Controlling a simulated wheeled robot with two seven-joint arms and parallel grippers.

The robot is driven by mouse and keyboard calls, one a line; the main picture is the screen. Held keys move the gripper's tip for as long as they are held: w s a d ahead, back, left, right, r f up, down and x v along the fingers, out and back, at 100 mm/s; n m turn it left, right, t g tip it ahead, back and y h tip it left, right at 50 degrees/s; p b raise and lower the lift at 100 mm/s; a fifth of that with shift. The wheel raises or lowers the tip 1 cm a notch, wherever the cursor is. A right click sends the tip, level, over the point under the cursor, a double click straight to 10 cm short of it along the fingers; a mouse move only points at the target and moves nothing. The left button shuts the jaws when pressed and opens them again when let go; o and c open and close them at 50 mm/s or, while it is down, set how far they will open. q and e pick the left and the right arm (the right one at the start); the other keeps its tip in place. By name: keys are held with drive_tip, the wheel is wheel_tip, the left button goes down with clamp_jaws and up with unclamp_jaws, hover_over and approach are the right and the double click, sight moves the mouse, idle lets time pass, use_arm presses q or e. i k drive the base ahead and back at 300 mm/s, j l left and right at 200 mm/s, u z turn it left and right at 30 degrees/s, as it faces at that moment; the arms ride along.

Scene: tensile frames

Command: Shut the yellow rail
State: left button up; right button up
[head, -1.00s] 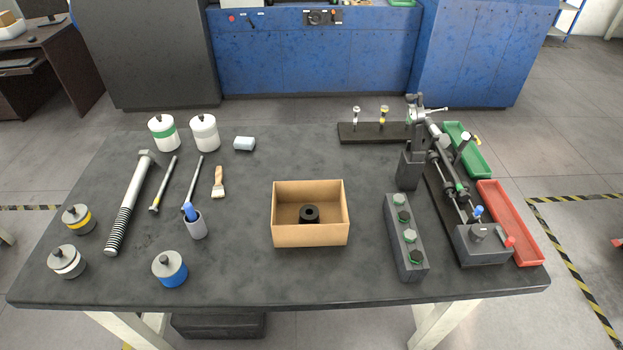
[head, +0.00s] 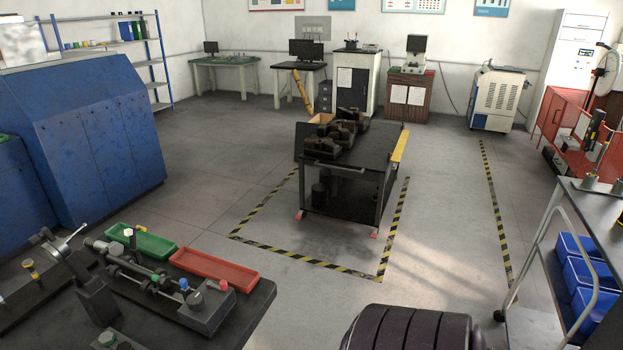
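A yellow rail (head: 400,145) runs along the right side of the top of a dark cart (head: 376,155) in the middle of the head view. It looks like a flat yellow strip standing at the cart's edge. From this distance I cannot tell how it is hinged or latched. Neither of my grippers is in view.
Yellow-black floor tape (head: 310,261) marks the ground around the cart. The workbench (head: 245,316) with red tray (head: 213,268) is at lower left. A metal-framed trolley (head: 595,212) with blue bins stands at right. A dark ribbed shape (head: 412,328), unclear, fills the bottom edge. Open floor lies between.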

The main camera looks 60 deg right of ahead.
sight(400, 147)
drive_tip(key=z, duration=2.3)
drive_tip(key=i+z, duration=0.25)
drive_tip(key=i+l+z, duration=0.1)
drive_tip(key=z, duration=0.15)
drive_tip(key=i+z, duration=0.1)
drive_tip(key=i, duration=2.3)
drive_tip(key=i+z, duration=0.15)
drive_tip(key=i, duration=0.45)
drive_tip(key=i+j+z, duration=0.15)
drive_tip(key=i, duration=0.45)
drive_tip(key=i+z, duration=0.1)
drive_tip(key=i, duration=0.45)
drive_tip(key=i+j+z, duration=0.15)
drive_tip(key=i, duration=0.45)
drive_tip(key=i+l+z, duration=0.1)
drive_tip(key=i+z, duration=0.25)
drive_tip(key=i, duration=1.85)
